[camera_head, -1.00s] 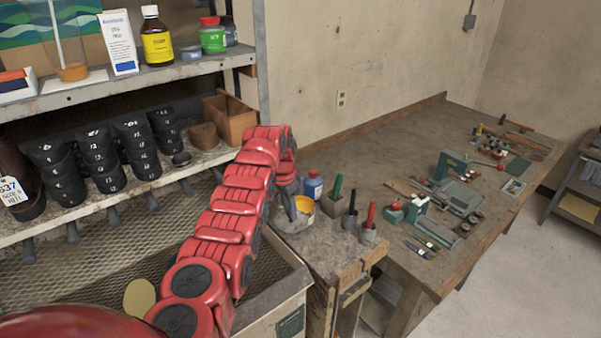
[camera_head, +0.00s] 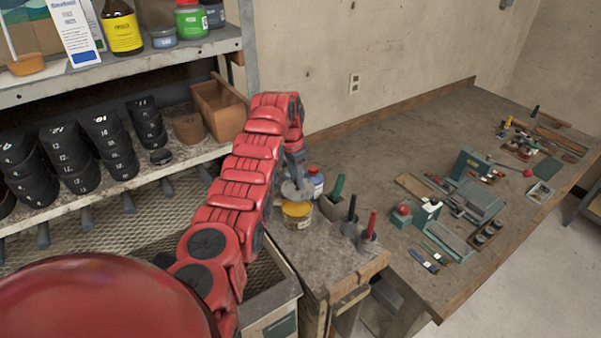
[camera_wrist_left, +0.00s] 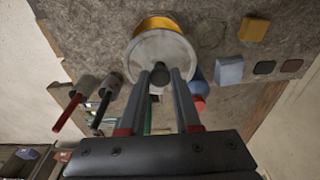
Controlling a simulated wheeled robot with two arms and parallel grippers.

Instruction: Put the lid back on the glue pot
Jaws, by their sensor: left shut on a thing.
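The lid is a round grey disc (camera_head: 292,194) with a dark knob. My left gripper (camera_wrist_left: 159,80) is shut on the knob, and the lid (camera_wrist_left: 160,50) faces the pot. In the head view, my left gripper (camera_head: 296,178) comes down from above with the lid over the pot. The lid hides most of the pot's mouth. I cannot tell whether they touch. My right gripper is out of view.
A blue bottle with a red cap (camera_head: 315,184) stands close behind the pot. A shelf of dark numbered pieces (camera_head: 90,155) is on the left.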

